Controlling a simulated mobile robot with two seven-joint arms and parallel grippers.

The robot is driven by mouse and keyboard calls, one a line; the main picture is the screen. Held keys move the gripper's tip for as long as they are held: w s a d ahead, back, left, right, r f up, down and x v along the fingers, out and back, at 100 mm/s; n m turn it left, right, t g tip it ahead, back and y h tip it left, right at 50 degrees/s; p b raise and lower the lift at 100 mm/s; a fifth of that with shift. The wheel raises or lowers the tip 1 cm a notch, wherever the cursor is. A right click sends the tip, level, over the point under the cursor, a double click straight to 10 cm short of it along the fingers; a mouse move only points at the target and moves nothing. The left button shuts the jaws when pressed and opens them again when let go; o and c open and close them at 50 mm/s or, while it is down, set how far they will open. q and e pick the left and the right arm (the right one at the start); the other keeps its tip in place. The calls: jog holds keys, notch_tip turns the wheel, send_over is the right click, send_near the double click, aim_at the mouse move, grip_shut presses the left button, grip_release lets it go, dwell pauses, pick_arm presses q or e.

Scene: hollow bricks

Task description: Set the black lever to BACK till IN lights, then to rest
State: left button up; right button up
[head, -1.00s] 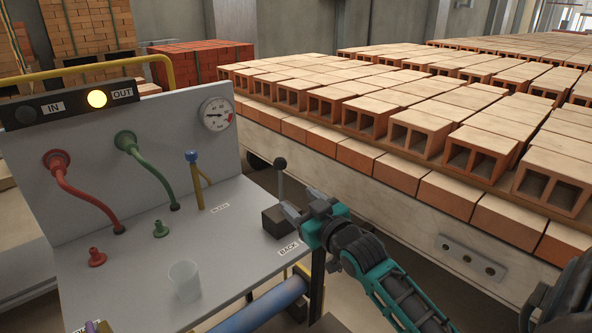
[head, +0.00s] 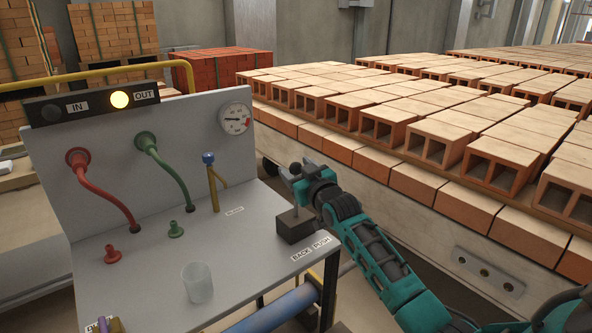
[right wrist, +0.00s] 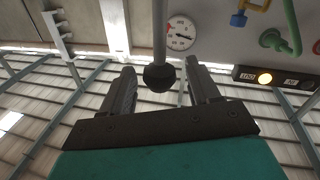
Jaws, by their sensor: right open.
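The black lever stands on a dark box (head: 294,226) at the right end of the grey panel bench. Its round black knob (head: 296,168) is at my right gripper (head: 290,176), which partly hides the rod. In the right wrist view the knob (right wrist: 159,78) hangs between the two fingers of the open right gripper (right wrist: 160,85), with space on both sides. The OUT lamp (head: 120,99) glows yellow; the IN lamp (head: 52,112) is dark. A BACK label (head: 301,254) and a PUSH label (head: 321,243) lie in front of the lever box. My left gripper is not in view.
Red (head: 105,190) and green (head: 165,168) hoses, a blue-topped valve (head: 208,158) and a gauge (head: 236,118) are left of the lever. A clear cup (head: 197,283) stands on the bench. A long car of hollow bricks (head: 440,135) fills the right.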

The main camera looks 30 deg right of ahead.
jog(key=shift+w, duration=0.45)
grip_shut()
dwell(0.4)
